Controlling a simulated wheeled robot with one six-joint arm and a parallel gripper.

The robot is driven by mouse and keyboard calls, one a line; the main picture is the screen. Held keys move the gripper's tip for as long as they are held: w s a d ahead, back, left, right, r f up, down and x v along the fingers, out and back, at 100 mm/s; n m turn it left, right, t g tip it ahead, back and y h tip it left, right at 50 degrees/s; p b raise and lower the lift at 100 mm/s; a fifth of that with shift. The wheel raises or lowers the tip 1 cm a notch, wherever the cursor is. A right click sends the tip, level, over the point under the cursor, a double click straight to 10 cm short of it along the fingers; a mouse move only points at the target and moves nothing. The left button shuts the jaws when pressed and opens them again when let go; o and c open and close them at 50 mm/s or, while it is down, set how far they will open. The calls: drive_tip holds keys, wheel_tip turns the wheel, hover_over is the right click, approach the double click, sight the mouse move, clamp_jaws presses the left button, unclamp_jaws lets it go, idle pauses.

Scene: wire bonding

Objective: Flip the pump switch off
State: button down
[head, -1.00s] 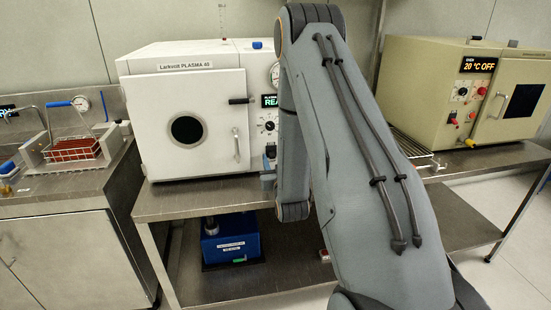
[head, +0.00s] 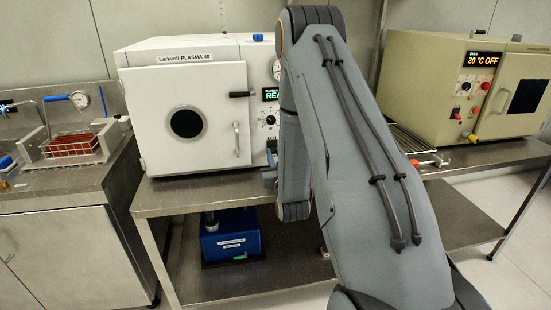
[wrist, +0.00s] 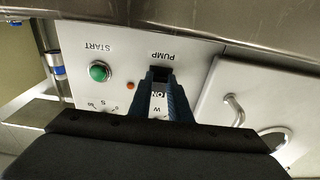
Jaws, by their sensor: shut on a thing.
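The pump switch (wrist: 160,73) is a small dark rocker under the PUMP label on the white front panel of the plasma cleaner (head: 158,103). The wrist view shows the panel upside down. My gripper (wrist: 161,84) is at the switch, its two blue-grey fingers shut on it. The fingers cover part of the switch, so its on or off position cannot be told. A partly covered label shows beside the fingers.
A green START button (wrist: 99,71) and a small red-orange light (wrist: 130,86) sit close to the fingers. The chamber door handle (wrist: 234,108) is on the other side. A blue pump (head: 231,236) stands on the lower shelf. A beige oven (head: 425,92) stands at right.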

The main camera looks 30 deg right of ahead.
idle(0.3)
drive_tip(key=c, duration=1.6)
unclamp_jaws()
drive_tip(key=shift+c, duration=0.2)
drive_tip(key=shift+s, duration=0.1)
drive_tip(key=shift+b+v, duration=0.8)
drive_tip(key=shift+v, duration=3)
drive_tip(key=shift+f, duration=0.15)
